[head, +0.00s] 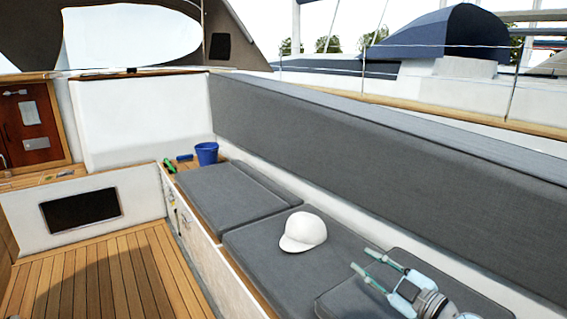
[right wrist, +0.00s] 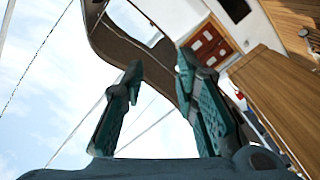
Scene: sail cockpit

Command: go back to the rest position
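My right gripper (head: 367,263) is at the lower right of the head view, above the grey bench cushions. Its two fingers are apart with nothing between them. The right wrist view also shows the right gripper (right wrist: 160,95) open and empty, against sky and the dark canopy. A white cap (head: 302,231) lies on the bench cushion, to the left of the right gripper and apart from it. My left gripper does not show in either view.
Grey cushions (head: 222,194) run along the bench, with a tall grey backrest (head: 330,142) behind. A blue bucket (head: 207,153) stands at the bench's far end, near a green-handled item (head: 169,166) and a small blue item (head: 185,157). The wooden floor (head: 95,275) at left is clear.

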